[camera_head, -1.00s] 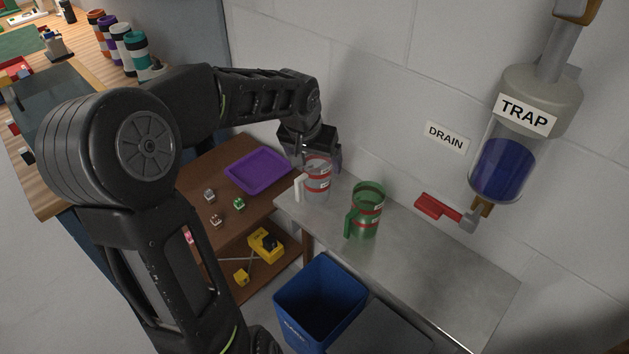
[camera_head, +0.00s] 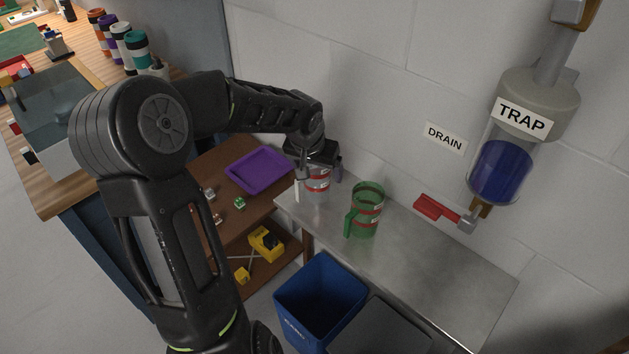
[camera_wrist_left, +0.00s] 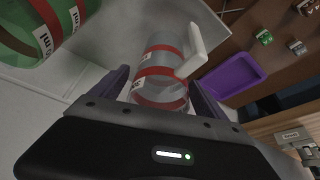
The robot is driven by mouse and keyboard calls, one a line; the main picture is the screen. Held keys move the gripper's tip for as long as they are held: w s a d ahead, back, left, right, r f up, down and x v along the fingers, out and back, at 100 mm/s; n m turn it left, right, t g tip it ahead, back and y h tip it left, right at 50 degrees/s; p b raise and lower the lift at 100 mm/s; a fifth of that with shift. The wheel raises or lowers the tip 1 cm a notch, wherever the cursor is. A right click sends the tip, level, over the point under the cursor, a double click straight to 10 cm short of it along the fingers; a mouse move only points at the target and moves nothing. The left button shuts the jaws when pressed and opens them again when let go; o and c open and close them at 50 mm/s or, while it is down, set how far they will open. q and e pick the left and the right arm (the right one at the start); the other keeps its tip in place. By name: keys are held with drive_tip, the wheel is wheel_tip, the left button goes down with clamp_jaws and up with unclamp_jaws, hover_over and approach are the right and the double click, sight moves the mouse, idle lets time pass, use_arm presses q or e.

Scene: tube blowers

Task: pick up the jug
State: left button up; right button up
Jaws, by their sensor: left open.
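A clear jug with red bands and a white handle (camera_head: 317,184) stands on the left end of the metal shelf. A green jug with red bands (camera_head: 366,210) stands to its right on the same shelf. My left gripper (camera_head: 318,165) is open and points down over the clear jug, with its fingers on either side of the jug's upper part. In the left wrist view the clear jug (camera_wrist_left: 160,62) lies between the two fingers, its white handle towards the upper right. The green jug (camera_wrist_left: 40,30) shows at the upper left there. My right gripper is out of view.
The metal shelf (camera_head: 440,275) runs along the white wall, under a red-handled drain valve (camera_head: 437,208) and the TRAP vessel (camera_head: 510,150). A purple tray (camera_head: 258,170) lies on the brown table at left. A blue bin (camera_head: 318,300) stands below the shelf front.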

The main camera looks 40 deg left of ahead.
use_arm(q)
drive_tip(key=shift+c, duration=0.5)
drive_tip(key=c, duration=1.4)
